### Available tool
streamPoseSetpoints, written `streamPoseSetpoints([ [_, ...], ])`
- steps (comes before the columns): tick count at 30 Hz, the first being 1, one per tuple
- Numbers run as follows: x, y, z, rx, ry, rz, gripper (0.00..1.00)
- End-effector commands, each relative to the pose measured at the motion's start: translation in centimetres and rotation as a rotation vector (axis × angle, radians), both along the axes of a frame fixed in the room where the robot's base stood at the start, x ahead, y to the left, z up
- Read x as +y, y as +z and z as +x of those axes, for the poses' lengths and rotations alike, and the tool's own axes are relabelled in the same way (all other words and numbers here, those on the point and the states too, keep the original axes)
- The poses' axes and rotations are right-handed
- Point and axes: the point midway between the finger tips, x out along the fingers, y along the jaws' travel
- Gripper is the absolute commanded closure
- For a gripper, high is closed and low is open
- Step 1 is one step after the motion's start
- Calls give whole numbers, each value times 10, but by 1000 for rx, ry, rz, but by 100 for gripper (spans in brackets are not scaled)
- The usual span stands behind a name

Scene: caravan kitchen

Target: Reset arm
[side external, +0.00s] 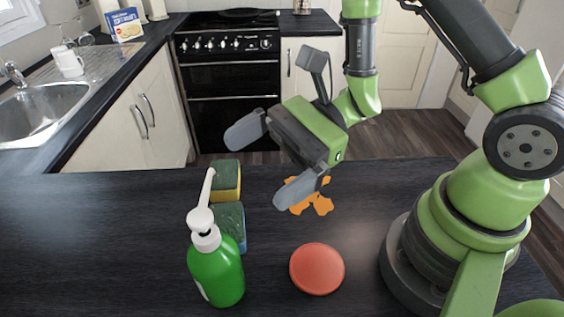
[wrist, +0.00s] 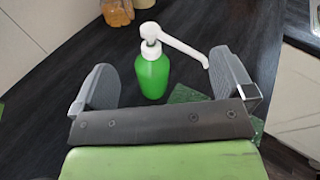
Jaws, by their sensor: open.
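My gripper (side external: 258,160) is open and empty, held above the dark counter. Its two grey fingers stand wide apart, and it also shows in the wrist view (wrist: 165,85). A green pump bottle (side external: 216,270) with a white nozzle stands upright on the counter, apart from the gripper in the side view. In the wrist view the bottle (wrist: 153,76) appears between and beyond the fingers.
Two sponges (side external: 226,180) lie behind the bottle. A red disc (side external: 317,269) lies to the bottle's right. A flat orange piece (side external: 320,204) lies behind the disc, partly hidden by my gripper. The counter's left part (side external: 80,240) is clear.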

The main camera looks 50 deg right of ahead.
Motion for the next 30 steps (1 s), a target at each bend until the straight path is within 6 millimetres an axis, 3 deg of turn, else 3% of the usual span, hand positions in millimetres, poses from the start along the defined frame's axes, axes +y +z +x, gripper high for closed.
streamPoseSetpoints([
  [1, 3, 19, -9, -70, 89, -23, 0],
  [4, 3, 43, -31, -180, 265, -105, 0],
  [12, -26, 73, -81, -507, 604, -523, 0],
  [18, -67, 90, -90, -771, 669, -956, 0],
  [24, -103, 117, -88, -991, 588, -1333, 0],
  [30, -119, 135, -87, -1088, 516, -1500, 0],
])
